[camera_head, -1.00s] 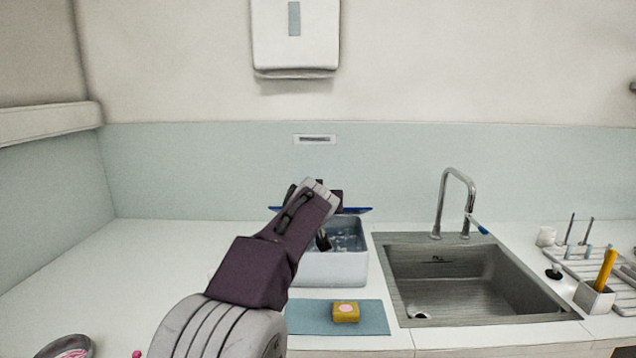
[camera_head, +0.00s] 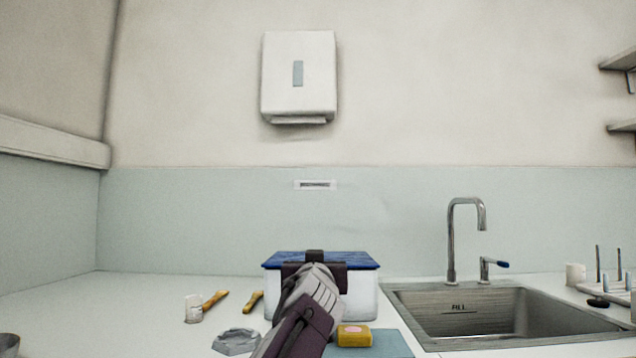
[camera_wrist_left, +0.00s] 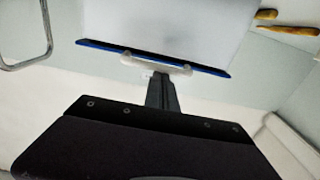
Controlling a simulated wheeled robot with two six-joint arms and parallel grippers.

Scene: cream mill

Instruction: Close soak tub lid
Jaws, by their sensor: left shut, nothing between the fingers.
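The soak tub (camera_head: 362,300) is a white box on the counter left of the sink. Its blue lid (camera_head: 352,260) lies across the top, flat or nearly flat; I cannot tell if it is fully seated. My left gripper (camera_head: 314,256) is shut and empty, with its fingers at the lid's front middle, hiding part of it. In the left wrist view the shut fingers (camera_wrist_left: 160,80) reach a pale tab (camera_wrist_left: 156,63) beside the lid's blue edge (camera_wrist_left: 108,47); contact is unclear. My right gripper is out of view.
A steel sink (camera_head: 490,315) with a tap (camera_head: 452,240) is to the right. A yellow sponge (camera_head: 354,336) lies on a blue-grey mat (camera_head: 392,345) in front of the tub. Wooden-handled tools (camera_head: 215,302) and a grey crumpled item (camera_head: 236,341) lie left.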

